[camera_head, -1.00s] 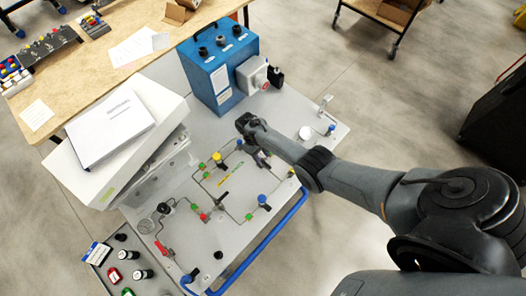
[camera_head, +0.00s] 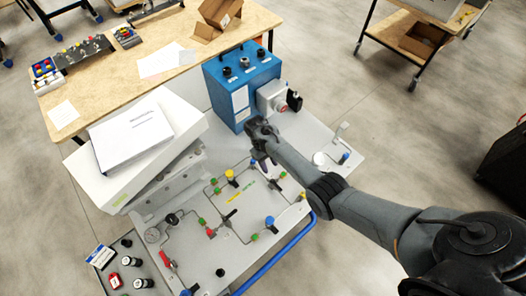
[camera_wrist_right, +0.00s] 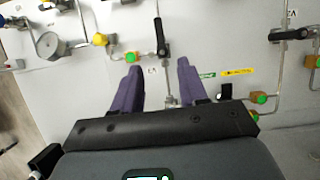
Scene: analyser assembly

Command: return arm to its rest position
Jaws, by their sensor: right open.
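My right arm comes in from the lower right in the head view, and its gripper (camera_head: 262,160) is over the grey panel (camera_head: 240,262), near the blue box. In the right wrist view the two purple fingers of the right gripper (camera_wrist_right: 158,82) are apart with nothing between them. A black-handled valve (camera_wrist_right: 162,38) on thin tubing shows just beyond the fingertips. I cannot tell the gripper's height above the panel. My left gripper is not in view.
The blue box (camera_head: 240,88) with a white and red switch stands behind the gripper. A white case (camera_head: 150,158) with papers stands at left. The panel carries valves and tubing, including a yellow knob (camera_head: 230,174). A blue rail (camera_head: 278,258) edges the front. A wooden table (camera_head: 190,50) is behind.

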